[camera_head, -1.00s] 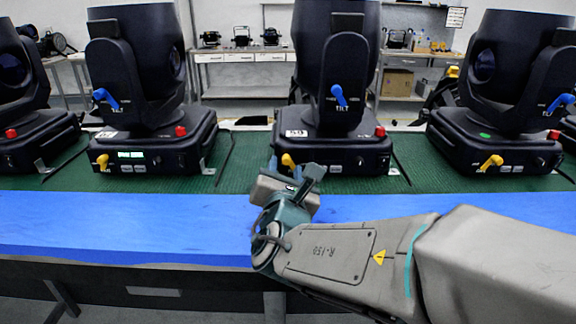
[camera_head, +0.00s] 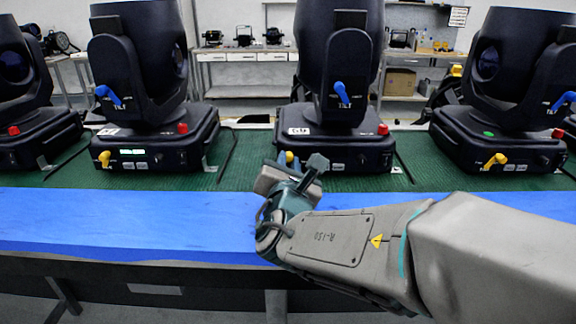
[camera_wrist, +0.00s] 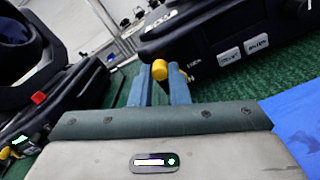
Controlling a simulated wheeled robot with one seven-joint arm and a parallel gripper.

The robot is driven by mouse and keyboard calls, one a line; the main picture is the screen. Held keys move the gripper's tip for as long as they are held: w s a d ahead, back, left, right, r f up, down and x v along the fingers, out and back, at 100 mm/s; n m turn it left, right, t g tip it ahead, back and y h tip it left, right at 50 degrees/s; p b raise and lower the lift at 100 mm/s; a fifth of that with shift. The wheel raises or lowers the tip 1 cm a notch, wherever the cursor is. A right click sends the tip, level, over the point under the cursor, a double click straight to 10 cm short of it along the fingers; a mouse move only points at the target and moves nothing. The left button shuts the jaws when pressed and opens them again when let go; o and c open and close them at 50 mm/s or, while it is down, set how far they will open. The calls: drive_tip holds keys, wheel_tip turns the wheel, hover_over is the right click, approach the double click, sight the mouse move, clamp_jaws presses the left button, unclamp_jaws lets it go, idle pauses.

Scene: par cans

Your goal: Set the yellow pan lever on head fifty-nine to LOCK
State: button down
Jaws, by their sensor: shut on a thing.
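The middle moving head (camera_head: 345,152) stands on the green mat, with a white number tag (camera_head: 299,131) that looks like 59 but is small. Its yellow pan lever (camera_head: 290,157) is at the lower left of its base front, mostly hidden by my gripper (camera_head: 283,160). In the wrist view, the lever's yellow knob (camera_wrist: 159,70) sits between the two blue-grey fingertips of my gripper (camera_wrist: 160,80), which is shut on it. The lever's exact angle and the pan markings cannot be read.
A blue lever (camera_head: 341,93) marked TILT is higher on the same head. Other heads stand to the left (camera_head: 155,145) and right (camera_head: 500,140), with their own yellow levers. The blue table edge (camera_head: 130,220) in front is clear.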

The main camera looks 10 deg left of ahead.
sight(304, 154)
drive_tip(key=m+b, duration=0.1)
drive_tip(key=b, duration=0.2)
drive_tip(key=m+b, duration=0.2)
drive_tip(key=b, duration=0.1)
drive_tip(key=shift+w+d+f, duration=0.1)
drive_tip(key=shift+d+f, duration=0.1)
drive_tip(key=shift+d, duration=0.2)
drive_tip(key=m+b, duration=0.1)
drive_tip(key=b, duration=0.2)
drive_tip(key=d+m+b, duration=0.1)
drive_tip(key=m+b, duration=0.1)
drive_tip(key=b, duration=0.2)
drive_tip(key=shift+w+m, duration=0.1)
drive_tip(key=shift+m, duration=0.2)
drive_tip(key=m+b, duration=0.1)
drive_tip(key=b, duration=0.1)
drive_tip(key=m+b, duration=0.2)
drive_tip(key=b, duration=0.1)
drive_tip(key=shift+w+d+r+m, duration=0.15)
drive_tip(key=shift+d+m, duration=0.15)
drive_tip(key=shift+d, duration=0.1)
drive_tip(key=shift+d+m+b, duration=0.15)
drive_tip(key=shift+m+b, duration=0.55)
drive_tip(key=shift+b, duration=0.3)
drive_tip(key=shift+r, duration=0.15)
drive_tip(key=c, duration=1.4)
unclamp_jaws()
